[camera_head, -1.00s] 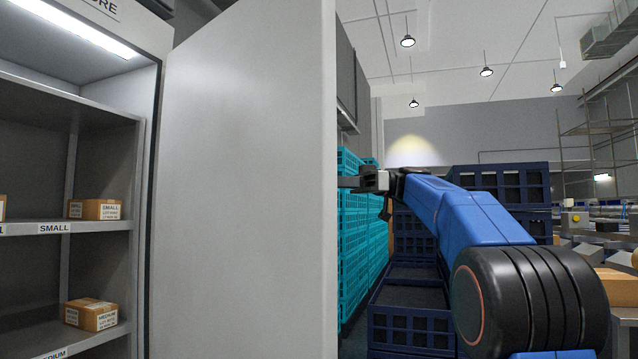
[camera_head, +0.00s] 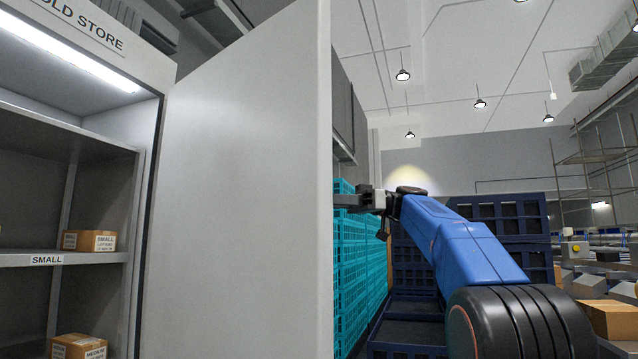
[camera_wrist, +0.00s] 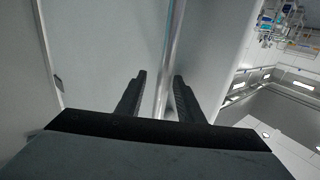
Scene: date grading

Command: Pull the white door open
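The white door (camera_head: 235,180) stands wide open in the head view, its broad face towards me and the cold store cabinet (camera_head: 150,65) showing to its left. My gripper (camera_head: 346,202) is at the door's right edge, its fingers partly hidden behind the door. In the wrist view, the door's pale surface (camera_wrist: 105,50) fills much of the picture. A thin metal handle bar (camera_wrist: 172,45) runs between the two dark fingers of my gripper (camera_wrist: 160,80). The fingers are apart, with visible gaps beside the bar.
Shelves (camera_head: 75,258) in the cabinet hold small cartons (camera_head: 90,241). Turquoise crates (camera_head: 355,265) and dark blue crates (camera_head: 500,217) are stacked beyond the door and my arm. A carton (camera_head: 608,318) lies at the lower right.

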